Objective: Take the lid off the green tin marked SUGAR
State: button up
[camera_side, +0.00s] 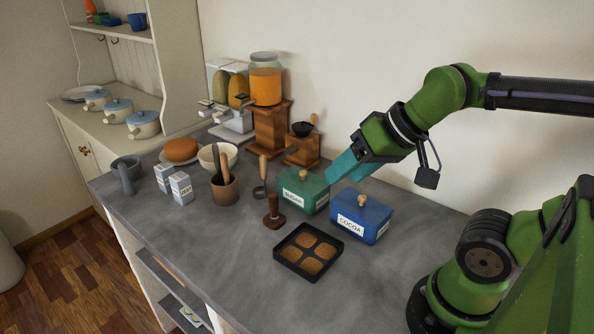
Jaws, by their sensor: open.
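The green tin (301,194) stands on the grey counter, with a white label that appears to read SUGAR. Its green lid (305,181) is on it, with a pale wooden knob on top. A blue tin (361,217) labelled COCOA stands just to its right, also lidded with a wooden knob. My gripper (342,172) has teal fingers and is open. It hangs above and to the right of the green tin's knob, apart from it, over the gap toward the blue tin. No object shows between the fingers.
A black tray with round brown cakes (308,252) and a brown tamper (274,214) stand in front. A wooden grinder (302,148) and dispenser (268,115) stand behind. A utensil pot (224,188) is at left.

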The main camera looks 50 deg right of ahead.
jog(key=shift+o, duration=0.2)
jog(key=o, duration=0.8)
jog(key=n+g+h, duration=0.2)
jog(key=n+g, duration=0.1)
jog(key=g, duration=0.4)
send_over(309, 183)
jog(key=f, duration=0.1)
notch_tip(309, 183, down, 17)
jog(key=shift+d+r, duration=0.1)
jog(key=shift+r, duration=0.1)
